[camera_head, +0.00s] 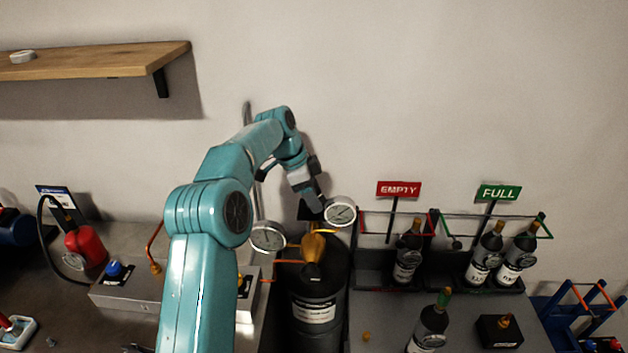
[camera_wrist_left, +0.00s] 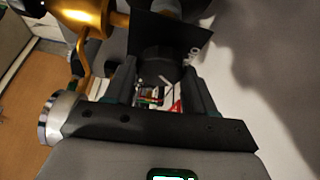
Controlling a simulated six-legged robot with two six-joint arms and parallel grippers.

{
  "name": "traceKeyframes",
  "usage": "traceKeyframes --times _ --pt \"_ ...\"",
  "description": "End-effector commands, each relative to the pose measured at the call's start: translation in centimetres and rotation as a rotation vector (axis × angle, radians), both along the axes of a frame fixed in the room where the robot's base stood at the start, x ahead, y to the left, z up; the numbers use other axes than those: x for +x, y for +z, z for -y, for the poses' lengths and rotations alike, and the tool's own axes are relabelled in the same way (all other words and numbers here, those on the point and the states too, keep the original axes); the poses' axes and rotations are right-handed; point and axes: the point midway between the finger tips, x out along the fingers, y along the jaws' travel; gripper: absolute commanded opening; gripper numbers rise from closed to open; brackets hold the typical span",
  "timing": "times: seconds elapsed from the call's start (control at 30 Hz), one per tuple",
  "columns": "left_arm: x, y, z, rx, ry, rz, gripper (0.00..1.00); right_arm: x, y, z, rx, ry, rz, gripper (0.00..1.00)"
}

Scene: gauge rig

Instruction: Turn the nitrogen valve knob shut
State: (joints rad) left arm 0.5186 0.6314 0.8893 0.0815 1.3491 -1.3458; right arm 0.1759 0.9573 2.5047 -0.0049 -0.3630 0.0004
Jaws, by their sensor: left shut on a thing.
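A dark gas cylinder (camera_head: 314,285) with a white label too small to read stands below my left arm. A brass fitting (camera_head: 313,247) sits on top of it, with round white gauges to the left (camera_head: 268,236) and right (camera_head: 340,211). My left gripper (camera_head: 312,203) is above the fitting, largely hidden by its own wrist. In the left wrist view a dark round knob (camera_wrist_left: 166,72) lies between the two fingers (camera_wrist_left: 165,92), which are shut on it. A black plate (camera_wrist_left: 160,35) is just beyond the knob. My right gripper does not show.
A rack with dark bottles (camera_head: 408,255) under red EMPTY (camera_head: 399,190) and green FULL (camera_head: 498,192) signs stands to the right. Another bottle (camera_head: 427,325) stands in front. A red canister (camera_head: 85,247) is at left, and a wooden shelf (camera_head: 95,62) hangs on the wall.

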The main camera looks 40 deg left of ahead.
Motion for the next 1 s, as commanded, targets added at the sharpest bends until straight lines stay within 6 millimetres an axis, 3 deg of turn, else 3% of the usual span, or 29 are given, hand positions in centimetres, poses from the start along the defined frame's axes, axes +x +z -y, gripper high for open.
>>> traceKeyframes --times 0.03,0.2,0.5,1.0 --pt "0.0 0.8 -0.2 0.001 -0.040 0.001 0.24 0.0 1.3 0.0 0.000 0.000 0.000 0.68" --pt "0.2 0.4 -0.3 0.004 -0.203 0.003 0.24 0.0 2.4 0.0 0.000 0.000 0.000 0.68" --pt "0.2 0.2 -0.3 0.006 -0.379 0.006 0.24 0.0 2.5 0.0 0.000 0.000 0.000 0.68" --pt "0.2 0.2 -0.3 0.007 -0.485 0.006 0.24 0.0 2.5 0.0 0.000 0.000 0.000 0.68"
